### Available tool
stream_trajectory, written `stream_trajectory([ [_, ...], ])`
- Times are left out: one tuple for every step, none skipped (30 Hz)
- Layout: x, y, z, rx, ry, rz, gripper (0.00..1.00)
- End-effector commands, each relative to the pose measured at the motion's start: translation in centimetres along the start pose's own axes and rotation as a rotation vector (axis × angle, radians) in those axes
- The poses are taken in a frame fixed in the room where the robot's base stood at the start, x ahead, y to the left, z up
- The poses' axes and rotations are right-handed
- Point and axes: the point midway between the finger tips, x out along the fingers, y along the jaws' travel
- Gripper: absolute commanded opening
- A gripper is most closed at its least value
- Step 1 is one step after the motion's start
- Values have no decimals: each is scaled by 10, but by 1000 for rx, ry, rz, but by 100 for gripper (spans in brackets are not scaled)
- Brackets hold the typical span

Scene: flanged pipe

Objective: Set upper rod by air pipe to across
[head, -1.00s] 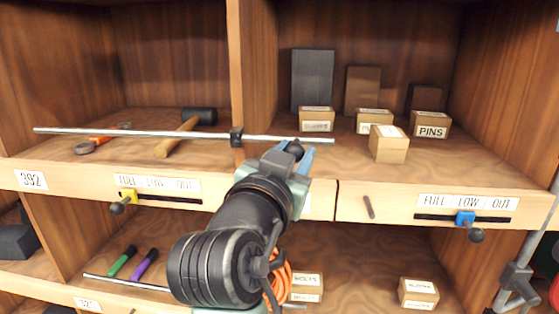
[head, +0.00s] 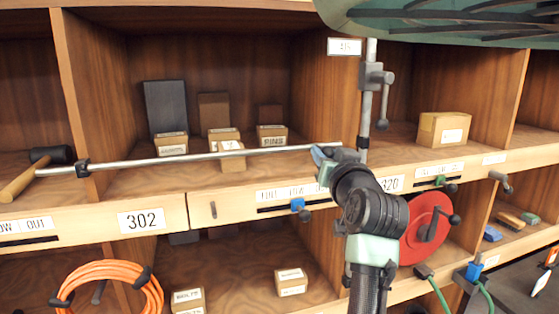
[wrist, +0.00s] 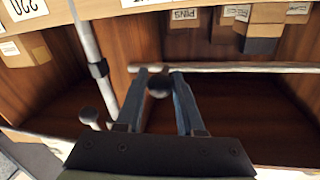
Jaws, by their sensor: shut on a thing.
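The upper rod (head: 200,157) is a long silver bar lying level across the front of the upper shelf, through a black holder (head: 82,168) at left. My gripper (head: 325,154) is at its right end. In the wrist view the fingers (wrist: 160,84) close around a black ball knob (wrist: 159,87) in front of the rod (wrist: 230,67). The rod's end there stops short of a black collar (wrist: 98,68) on a silver upright (wrist: 84,35). In the head view the air pipe (head: 364,145) stands upright just right of my gripper, partly hidden.
A grey clamp with a lever (head: 375,78) sits on the pipe. A blue slider (head: 298,205) and a red reel (head: 427,228) are below. A green round thing (head: 440,22) overhangs at top right.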

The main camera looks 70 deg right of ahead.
Motion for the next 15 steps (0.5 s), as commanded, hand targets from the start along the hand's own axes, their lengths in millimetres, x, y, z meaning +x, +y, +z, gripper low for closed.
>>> stream_trajectory([
  [2, 16, -4, 3, 4, 6, 0],
  [4, 22, -5, 2, 4, 5, 0],
  [6, 30, -7, 2, 4, 5, 0],
  [7, 36, -7, 2, 4, 3, 0],
  [8, 41, -9, 2, 4, 3, 0],
  [9, 47, -10, 2, 4, 2, 0],
  [10, 51, -11, 2, 4, 1, 0],
  [11, 55, -12, 2, 4, 1, 0],
  [12, 59, -12, 1, 3, 0, 0],
  [13, 62, -13, 1, 3, 0, 0],
  [13, 64, -14, 1, 3, 0, 0],
  [14, 66, -14, 1, 4, -1, 0],
  [14, 68, -15, 1, 4, -2, 0],
  [14, 69, -15, 0, 4, -2, 0],
  [15, 70, -15, 0, 3, -2, 0],
])
